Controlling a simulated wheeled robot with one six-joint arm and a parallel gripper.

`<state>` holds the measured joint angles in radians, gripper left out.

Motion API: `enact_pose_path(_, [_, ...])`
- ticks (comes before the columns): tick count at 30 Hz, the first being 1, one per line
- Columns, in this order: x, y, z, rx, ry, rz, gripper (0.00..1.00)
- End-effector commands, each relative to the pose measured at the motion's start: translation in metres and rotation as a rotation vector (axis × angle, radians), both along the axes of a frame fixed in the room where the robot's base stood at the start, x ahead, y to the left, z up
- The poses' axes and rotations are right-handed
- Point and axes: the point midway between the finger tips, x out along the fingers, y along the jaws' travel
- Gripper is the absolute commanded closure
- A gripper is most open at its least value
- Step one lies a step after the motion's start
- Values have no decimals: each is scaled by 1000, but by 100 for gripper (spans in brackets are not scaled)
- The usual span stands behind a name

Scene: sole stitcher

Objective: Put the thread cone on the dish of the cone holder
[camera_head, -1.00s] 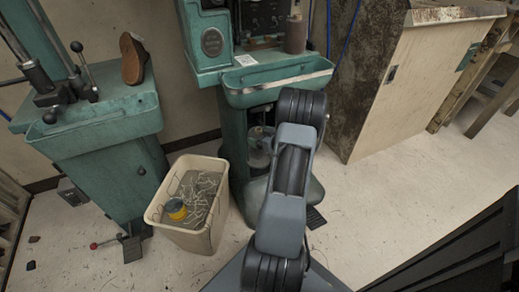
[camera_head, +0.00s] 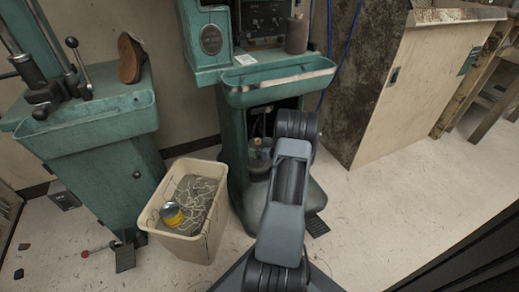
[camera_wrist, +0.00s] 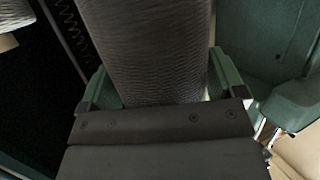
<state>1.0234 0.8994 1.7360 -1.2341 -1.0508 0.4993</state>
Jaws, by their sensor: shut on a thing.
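The thread cone (camera_wrist: 155,45) is dark grey with a wound, ribbed surface. It fills the middle of the wrist view and stands between the green fingers of my gripper (camera_wrist: 162,82), which is shut on it. In the head view my gripper and the held cone are hidden behind my arm. I cannot tell how far the held cone is from the dish.
A dark brown cone (camera_head: 297,35) stands on the middle green machine (camera_head: 278,84). A second green machine (camera_head: 95,125) bears a brown shoe (camera_head: 130,58).

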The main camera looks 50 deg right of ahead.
Motion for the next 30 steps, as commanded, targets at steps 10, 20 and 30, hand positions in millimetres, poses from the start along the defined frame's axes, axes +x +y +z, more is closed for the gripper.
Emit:
enact_pose_path(10, [0, 0, -2, 0, 0, 0, 4])
enact_pose_path(20, [0, 0, 3, 0, -1, 0, 0])
enact_pose_path(30, [-54, -1, 22, 2, 0, -5, 0])
